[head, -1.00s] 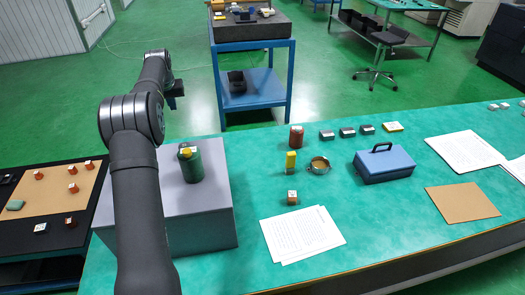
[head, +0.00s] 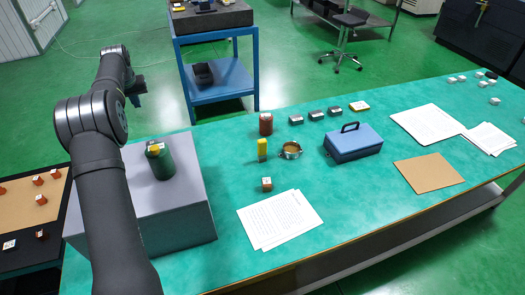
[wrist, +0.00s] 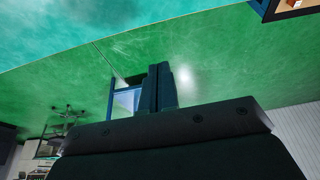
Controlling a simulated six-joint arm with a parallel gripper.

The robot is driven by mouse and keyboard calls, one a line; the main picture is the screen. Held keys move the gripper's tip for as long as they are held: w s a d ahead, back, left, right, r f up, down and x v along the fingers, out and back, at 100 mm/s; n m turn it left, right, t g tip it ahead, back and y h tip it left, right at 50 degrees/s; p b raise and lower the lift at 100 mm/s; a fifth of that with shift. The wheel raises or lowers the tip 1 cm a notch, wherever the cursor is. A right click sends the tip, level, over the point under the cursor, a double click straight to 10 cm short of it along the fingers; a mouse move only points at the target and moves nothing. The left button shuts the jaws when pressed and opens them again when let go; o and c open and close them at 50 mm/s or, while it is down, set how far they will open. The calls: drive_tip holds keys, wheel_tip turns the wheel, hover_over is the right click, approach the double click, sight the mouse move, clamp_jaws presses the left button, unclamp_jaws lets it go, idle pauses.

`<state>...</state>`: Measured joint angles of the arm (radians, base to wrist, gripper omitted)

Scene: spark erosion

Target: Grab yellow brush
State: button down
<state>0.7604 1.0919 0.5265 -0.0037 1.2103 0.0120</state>
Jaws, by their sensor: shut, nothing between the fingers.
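My gripper (head: 137,92) is at the far end of my raised arm on the left, well away from both. In the wrist view its two dark fingers (wrist: 158,88) are together with nothing between them. Neither yellow thing is seen there.
A green canister (head: 160,163) stands on a grey block (head: 192,212) at the bench's left.

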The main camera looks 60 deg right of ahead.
drive_tip(key=c, duration=1)
unclamp_jaws()
drive_tip(key=shift+o, duration=0.2)
drive_tip(key=n+t+h, duration=0.7)
drive_tip(key=n, duration=2.9)
approach(263, 150)
drive_tip(key=x, duration=0.7)
drive_tip(key=shift+a+f, duration=0.15)
drive_tip(key=shift+f, duration=0.1)
drive_tip(key=shift+r+x, duration=0.2)
drive_tip(key=shift+x, duration=2.8)
